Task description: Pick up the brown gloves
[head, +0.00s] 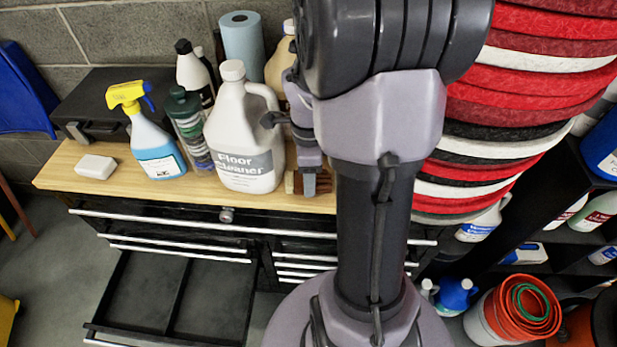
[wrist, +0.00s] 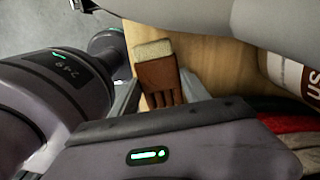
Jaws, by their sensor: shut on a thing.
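The brown gloves (wrist: 158,76) show in the wrist view, with brown fingers and a tan cuff, on or just above the wooden worktop (head: 75,179). My gripper (wrist: 160,92) has a finger on each side of them and is shut on them. In the head view my gripper (head: 308,188) points down near the worktop's front edge, right of the floor cleaner jug (head: 243,130). Only small parts of the gloves (head: 323,184) show there beside the finger. I cannot tell whether they still touch the worktop.
A blue spray bottle (head: 154,140), a white block (head: 96,167), a dark green bottle (head: 188,125) and a blue paper roll (head: 241,45) stand left of my arm. An open drawer (head: 175,295) juts out below. Stacked red, white and black pads (head: 530,85) rise at right.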

